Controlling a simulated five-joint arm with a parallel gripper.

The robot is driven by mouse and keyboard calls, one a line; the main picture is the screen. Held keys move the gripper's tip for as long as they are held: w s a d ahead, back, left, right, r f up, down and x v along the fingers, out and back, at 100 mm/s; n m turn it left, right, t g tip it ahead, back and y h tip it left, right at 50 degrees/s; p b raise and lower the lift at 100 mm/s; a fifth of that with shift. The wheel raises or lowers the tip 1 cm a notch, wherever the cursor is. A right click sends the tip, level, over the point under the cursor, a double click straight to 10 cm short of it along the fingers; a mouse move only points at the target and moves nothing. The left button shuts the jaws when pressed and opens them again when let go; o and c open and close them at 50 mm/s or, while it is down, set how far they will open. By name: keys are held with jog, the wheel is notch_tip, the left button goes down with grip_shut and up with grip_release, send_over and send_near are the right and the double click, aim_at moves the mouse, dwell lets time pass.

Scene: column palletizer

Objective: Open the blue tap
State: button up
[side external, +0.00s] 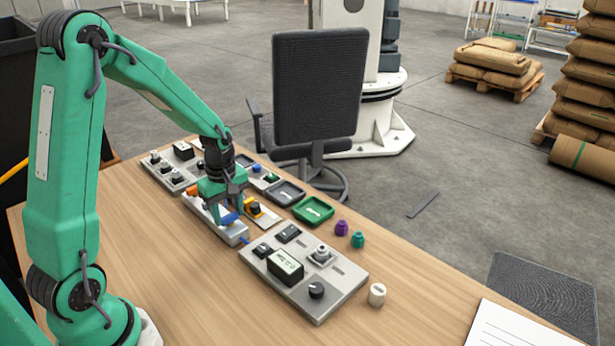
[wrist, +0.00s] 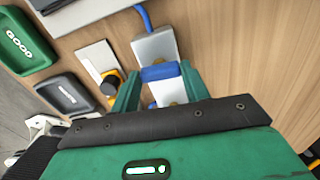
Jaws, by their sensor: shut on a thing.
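The blue tap's handle (wrist: 160,72) sits on a pale grey block (wrist: 153,45) and lies across the block's length in the wrist view. A blue hose (wrist: 146,18) leaves the block's far end. My gripper (wrist: 160,78) has one green finger at each end of the handle and is shut on it. In the side view my gripper (side external: 224,212) points down over the block (side external: 231,235), and the blue handle (side external: 229,219) shows at its fingertips. The fingers partly hide the handle there.
A yellow-and-black part (side external: 254,208) is close to the right. A control panel (side external: 304,280) stands in front; a green tray (side external: 313,210) is to the right. The wood table's near left is clear.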

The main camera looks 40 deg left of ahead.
jog(key=m, duration=1.3)
jog(key=shift+r+m, duration=0.1)
jog(key=shift+m, duration=2)
jog(key=o, duration=1)
